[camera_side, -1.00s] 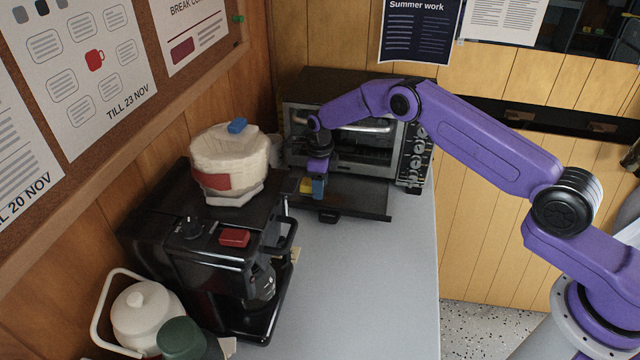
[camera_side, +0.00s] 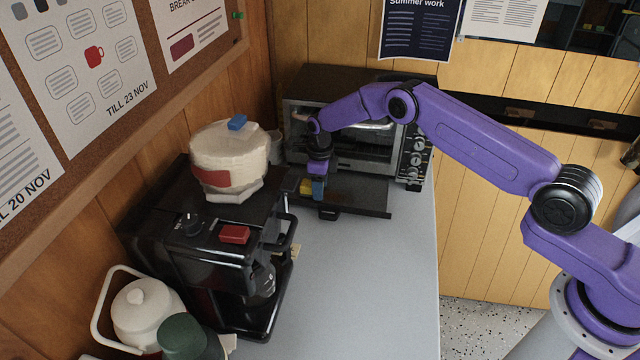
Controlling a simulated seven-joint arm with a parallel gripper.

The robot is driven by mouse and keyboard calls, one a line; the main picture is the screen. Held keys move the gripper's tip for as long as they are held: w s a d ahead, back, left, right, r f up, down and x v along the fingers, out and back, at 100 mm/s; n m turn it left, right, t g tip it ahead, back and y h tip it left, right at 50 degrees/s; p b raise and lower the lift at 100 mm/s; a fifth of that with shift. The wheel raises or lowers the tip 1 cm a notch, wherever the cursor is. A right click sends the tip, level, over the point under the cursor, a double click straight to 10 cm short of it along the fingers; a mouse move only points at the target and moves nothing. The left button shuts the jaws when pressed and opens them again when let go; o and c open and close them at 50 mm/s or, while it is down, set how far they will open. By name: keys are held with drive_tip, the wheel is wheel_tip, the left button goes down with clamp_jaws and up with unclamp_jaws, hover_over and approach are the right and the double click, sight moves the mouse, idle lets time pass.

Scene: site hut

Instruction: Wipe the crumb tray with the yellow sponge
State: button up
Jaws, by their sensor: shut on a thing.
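The crumb tray (camera_side: 362,194) is a dark flat tray pulled out from under the toaster oven (camera_side: 358,148), with a black handle at its front edge. My gripper (camera_side: 314,190) points down over the left part of the tray. It is shut on the yellow sponge (camera_side: 305,186), which shows as a small yellow patch beside the blue fingers. The sponge is low at the tray; whether it touches the surface I cannot tell. My fingers hide part of the sponge, and my wrist hides part of the oven front.
A black coffee machine (camera_side: 195,240) with a cream, cloth-like bundle (camera_side: 228,158) on top stands close to the left of the tray. A white kettle (camera_side: 146,314) and a dark green object (camera_side: 184,338) are at the front left. The grey counter (camera_side: 365,280) is clear in front of the tray.

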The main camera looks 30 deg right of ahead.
sight(352, 200)
drive_tip(key=shift+f, duration=0.25)
drive_tip(key=shift+s+d, duration=1.9)
drive_tip(key=shift+s+d+f, duration=0.2)
drive_tip(key=shift+s+d, duration=1.15)
drive_tip(key=shift+s, duration=0.05)
drive_tip(key=shift+s+d+r, duration=0.1)
drive_tip(key=shift+s+d, duration=1)
drive_tip(key=shift+s, duration=0.05)
drive_tip(key=shift+r, duration=0.1)
drive_tip(key=shift+w+a+r, duration=0.15)
drive_tip(key=shift+w+a, duration=1.45)
drive_tip(key=shift+w, duration=0.1)
drive_tip(key=shift+w+a+f, duration=0.15)
drive_tip(key=shift+w+a, duration=1.2)
drive_tip(key=shift+a, duration=0.05)
drive_tip(key=shift+w+a+f, duration=0.15)
drive_tip(key=shift+w+a, duration=1.2)
drive_tip(key=shift+a, duration=0.05)
